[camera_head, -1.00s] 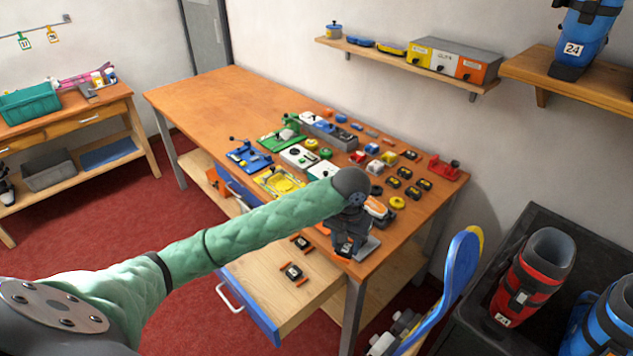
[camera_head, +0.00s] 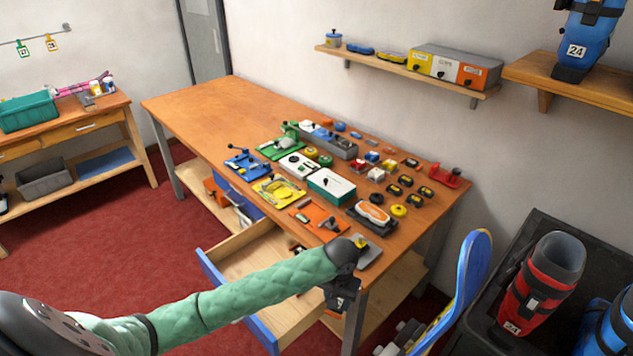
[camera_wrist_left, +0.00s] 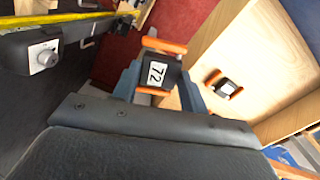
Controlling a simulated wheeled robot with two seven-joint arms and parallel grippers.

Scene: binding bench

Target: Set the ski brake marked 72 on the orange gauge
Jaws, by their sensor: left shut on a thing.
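My left gripper (camera_head: 341,297) is shut on the ski brake marked 72 (camera_wrist_left: 157,73), whose label and orange end bars show between the fingers in the left wrist view. The gripper is low beside the right side of the open drawer, near the bench's front corner. The orange gauge (camera_head: 326,214) lies flat on the bench top, up and left of the gripper. Another brake (camera_wrist_left: 224,87) lies in the drawer, its label unreadable. My right gripper is not in view.
The open drawer (camera_head: 236,268) juts out below the bench (camera_head: 200,112). A grey plate (camera_head: 368,252) at the bench corner and a black holder with an orange-and-white piece (camera_head: 373,213) sit close by. A blue ski-shaped piece (camera_head: 462,275) stands to the right.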

